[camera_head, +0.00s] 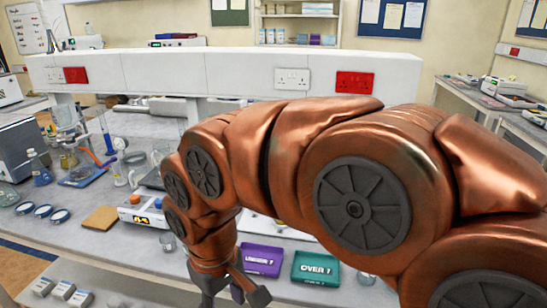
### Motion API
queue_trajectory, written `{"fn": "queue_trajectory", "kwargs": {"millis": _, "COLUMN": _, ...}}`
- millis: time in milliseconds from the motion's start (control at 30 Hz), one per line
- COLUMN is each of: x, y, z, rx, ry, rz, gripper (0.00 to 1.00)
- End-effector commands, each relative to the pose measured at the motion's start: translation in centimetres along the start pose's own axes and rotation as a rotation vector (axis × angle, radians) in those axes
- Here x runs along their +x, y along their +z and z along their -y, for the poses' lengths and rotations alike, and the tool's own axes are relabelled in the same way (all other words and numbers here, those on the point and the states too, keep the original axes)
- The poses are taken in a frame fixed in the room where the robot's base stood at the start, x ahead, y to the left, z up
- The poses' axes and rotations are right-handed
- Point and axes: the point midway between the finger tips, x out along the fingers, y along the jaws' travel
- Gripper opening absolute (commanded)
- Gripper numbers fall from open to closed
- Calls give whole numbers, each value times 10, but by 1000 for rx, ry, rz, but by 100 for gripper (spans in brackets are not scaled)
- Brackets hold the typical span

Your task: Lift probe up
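My gripper (235,293) hangs at the bottom centre, pointing down, with its fingers spread apart and nothing visible between them. It is over the front of the bench, left of a purple "UNDER 7" tray (262,261). I cannot pick out the probe with certainty. A slanted orange-red rod (92,152) stands among glassware on the left, well away from my gripper. A small white meter with a lit orange display (143,217) sits left of my arm. My arm hides much of the bench's middle and right.
A green "OVER 7" tray (315,268) lies right of the purple one. A small glass beaker (168,241) stands near the meter. A brown block (101,218), dishes (42,211) and a flask with blue liquid (40,174) are on the left. White socket panels (215,72) line the back.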

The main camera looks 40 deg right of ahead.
Motion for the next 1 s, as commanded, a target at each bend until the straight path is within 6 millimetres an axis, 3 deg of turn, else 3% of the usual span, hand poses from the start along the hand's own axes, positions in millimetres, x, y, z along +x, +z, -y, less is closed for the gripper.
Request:
{"fn": "queue_trajectory", "kwargs": {"millis": 33, "x": -12, "y": -20, "z": -5, "rx": -17, "ry": 6, "rz": -37, "gripper": 46}}
{"fn": "queue_trajectory", "kwargs": {"millis": 200, "x": -56, "y": -74, "z": -31, "rx": -42, "ry": 33, "rz": -143, "gripper": 46}}
{"fn": "queue_trajectory", "kwargs": {"millis": 367, "x": -96, "y": -118, "z": -65, "rx": -23, "ry": 51, "rz": -239, "gripper": 46}}
{"fn": "queue_trajectory", "kwargs": {"millis": 500, "x": -123, "y": -148, "z": -103, "rx": 27, "ry": 63, "rz": -304, "gripper": 46}}
{"fn": "queue_trajectory", "kwargs": {"millis": 667, "x": -147, "y": -174, "z": -156, "rx": 120, "ry": 74, "rz": -364, "gripper": 46}}
{"fn": "queue_trajectory", "kwargs": {"millis": 800, "x": -160, "y": -185, "z": -209, "rx": 229, "ry": 81, "rz": -402, "gripper": 46}}
{"fn": "queue_trajectory", "kwargs": {"millis": 1000, "x": -158, "y": -182, "z": -287, "rx": 415, "ry": 85, "rz": -413, "gripper": 46}}
